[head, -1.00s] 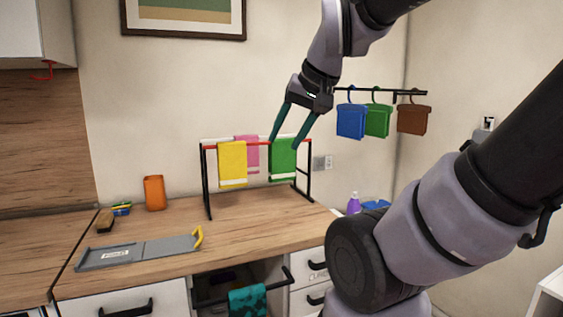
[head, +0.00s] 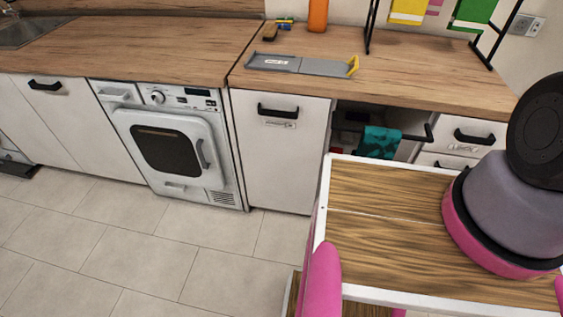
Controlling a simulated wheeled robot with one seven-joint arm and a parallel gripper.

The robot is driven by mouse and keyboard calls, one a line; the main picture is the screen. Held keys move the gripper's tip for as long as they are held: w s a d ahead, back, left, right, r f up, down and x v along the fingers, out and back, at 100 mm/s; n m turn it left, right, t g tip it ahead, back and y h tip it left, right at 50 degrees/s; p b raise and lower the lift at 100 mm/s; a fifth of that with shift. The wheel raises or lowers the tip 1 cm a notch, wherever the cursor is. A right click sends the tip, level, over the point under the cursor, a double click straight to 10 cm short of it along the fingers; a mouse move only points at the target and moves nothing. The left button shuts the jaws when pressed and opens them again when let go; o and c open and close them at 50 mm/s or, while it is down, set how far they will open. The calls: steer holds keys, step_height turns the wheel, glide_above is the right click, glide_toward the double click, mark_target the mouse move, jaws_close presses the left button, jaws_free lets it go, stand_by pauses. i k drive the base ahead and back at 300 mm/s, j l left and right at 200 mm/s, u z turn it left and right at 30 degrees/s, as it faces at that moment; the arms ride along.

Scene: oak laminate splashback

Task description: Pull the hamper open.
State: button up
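A white front panel (head: 278,165) with a black bar handle (head: 278,111) and a small label plate (head: 281,124) is under the worktop, right of the washing machine, in the head view. It looks like the hamper front, but the label is too small to read. The panel stands upright, flush with its neighbours and shut. My gripper is out of view, so its opening and its distance from the handle do not show. Only the lower part of my arm shows at the right.
A front-loading washing machine (head: 172,146) with its door shut stands left of the panel. To the right are an open bay with a teal towel (head: 380,142) on a rail and a drawer (head: 467,138). The tiled floor (head: 165,240) before the panel is clear at left; my base fills the lower right.

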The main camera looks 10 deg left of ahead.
mark_target(280, 135)
steer(key=l+u, duration=0.1)
steer(key=u, duration=0.35)
steer(key=l+u, duration=0.15)
steer(key=u, duration=0.25)
steer(key=l+u, duration=0.15)
steer(key=u, duration=0.3)
steer(key=l+u, duration=0.15)
steer(key=u, duration=0.3)
